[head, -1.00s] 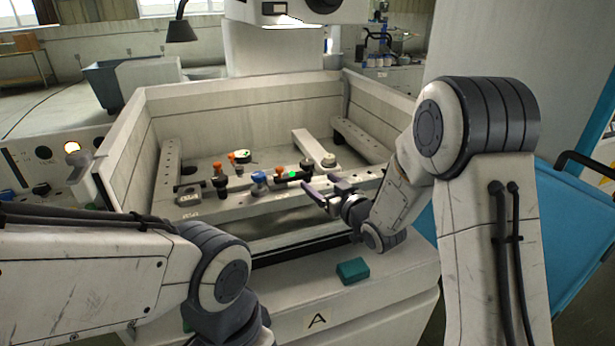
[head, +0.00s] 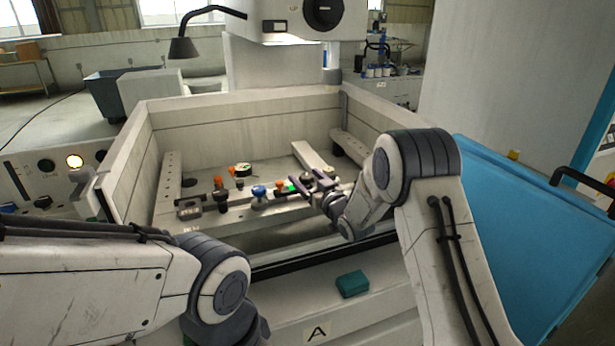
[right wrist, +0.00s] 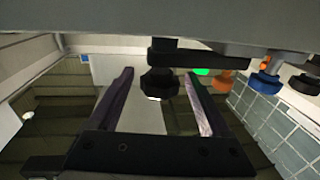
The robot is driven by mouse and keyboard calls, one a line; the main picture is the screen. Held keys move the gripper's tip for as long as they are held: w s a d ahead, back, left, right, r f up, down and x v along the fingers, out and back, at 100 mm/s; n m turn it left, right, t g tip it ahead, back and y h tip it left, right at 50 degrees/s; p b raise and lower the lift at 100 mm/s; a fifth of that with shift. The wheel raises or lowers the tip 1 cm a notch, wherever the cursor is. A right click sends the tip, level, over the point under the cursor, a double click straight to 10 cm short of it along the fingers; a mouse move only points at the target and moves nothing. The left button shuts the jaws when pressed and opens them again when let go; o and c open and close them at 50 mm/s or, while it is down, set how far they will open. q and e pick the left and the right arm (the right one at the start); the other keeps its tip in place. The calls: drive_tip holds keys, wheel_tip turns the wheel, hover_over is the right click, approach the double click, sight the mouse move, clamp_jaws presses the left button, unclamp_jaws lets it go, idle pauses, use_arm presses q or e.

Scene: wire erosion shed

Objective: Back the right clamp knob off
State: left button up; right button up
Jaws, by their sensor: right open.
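The right clamp knob is black and lobed; in the right wrist view the knob (right wrist: 160,84) sits between the finger tips, with a visible gap to each finger. A dark clamp arm (right wrist: 185,53) adjoins it. In the head view my right gripper (head: 308,180) is open at the right end of the front rail (head: 240,218), and its fingers largely hide the knob. The left clamp's black knob (head: 220,193) stands upright on the rail, away from my grippers. My left arm comes in at lower left; its gripper is out of frame.
A blue knob (head: 259,191) and an orange knob (head: 280,186) stand left of my right gripper. A green spot shows beside them. The tank walls (head: 240,120) surround the rails. A teal block (head: 352,284) lies on the front ledge. A blue cart (head: 510,240) stands right.

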clamp_jaws()
drive_tip(key=shift+w+n+y, duration=0.1)
drive_tip(key=shift+n+y, duration=0.2)
drive_tip(key=shift+y, duration=0.1)
drive_tip(key=shift+d+g+y+b, duration=0.1)
drive_tip(key=shift+g+y+b, duration=0.2)
drive_tip(key=shift+n+g+y, duration=0.6)
drive_tip(key=shift+n+y, duration=0.3)
drive_tip(key=n+g+y, duration=0.4)
drive_tip(key=shift+g, duration=0.3)
drive_tip(key=shift+n+g+y, duration=1)
drive_tip(key=shift+n+g, duration=0.1)
drive_tip(key=shift+g, duration=0.4)
